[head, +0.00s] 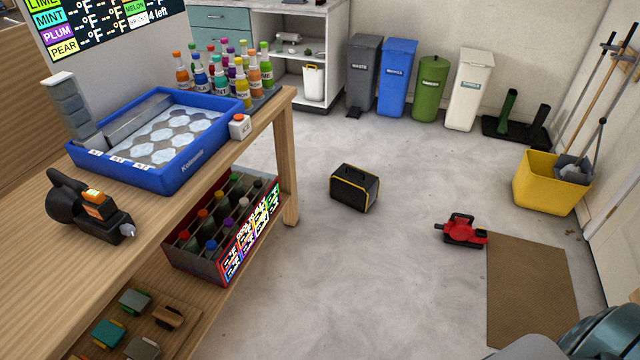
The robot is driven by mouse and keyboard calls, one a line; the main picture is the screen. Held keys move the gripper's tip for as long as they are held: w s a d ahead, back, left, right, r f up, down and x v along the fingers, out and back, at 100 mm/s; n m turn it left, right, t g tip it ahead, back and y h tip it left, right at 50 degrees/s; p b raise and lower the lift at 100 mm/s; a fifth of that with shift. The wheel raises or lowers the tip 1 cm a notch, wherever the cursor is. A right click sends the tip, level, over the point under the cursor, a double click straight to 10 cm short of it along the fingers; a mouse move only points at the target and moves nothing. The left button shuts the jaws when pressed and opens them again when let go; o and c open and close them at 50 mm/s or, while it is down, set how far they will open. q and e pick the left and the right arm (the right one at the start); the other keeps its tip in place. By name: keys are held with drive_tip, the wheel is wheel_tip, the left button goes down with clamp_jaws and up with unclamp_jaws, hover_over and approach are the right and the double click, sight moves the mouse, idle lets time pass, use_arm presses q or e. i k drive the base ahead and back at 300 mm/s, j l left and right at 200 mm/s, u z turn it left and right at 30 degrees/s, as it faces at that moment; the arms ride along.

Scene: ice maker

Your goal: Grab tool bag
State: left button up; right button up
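The tool bag (355,187) is a small black box-shaped bag with yellow edging. It stands on the grey concrete floor near the middle of the head view, to the right of the wooden workbench. Nothing touches it, and open floor lies around it. A grey-green rounded part at the bottom right corner may belong to my body; I cannot tell. Neither of my grippers shows in the head view.
The wooden workbench (240,145) fills the left, with a blue tray (172,180) and bottles on top. A red tool (462,230) and a brown mat (530,290) lie on the floor at right.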

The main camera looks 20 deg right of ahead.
sight(357, 188)
drive_tip(key=i+l+u, duration=0.15)
drive_tip(key=l, duration=0.2)
drive_tip(key=i+l+u, duration=0.15)
drive_tip(key=l, duration=0.25)
drive_tip(key=i+l+u, duration=0.15)
drive_tip(key=l, duration=0.25)
drive_tip(key=i+l+u, duration=0.15)
drive_tip(key=l, duration=0.25)
drive_tip(key=i+l+u, duration=0.15)
drive_tip(key=l, duration=0.3)
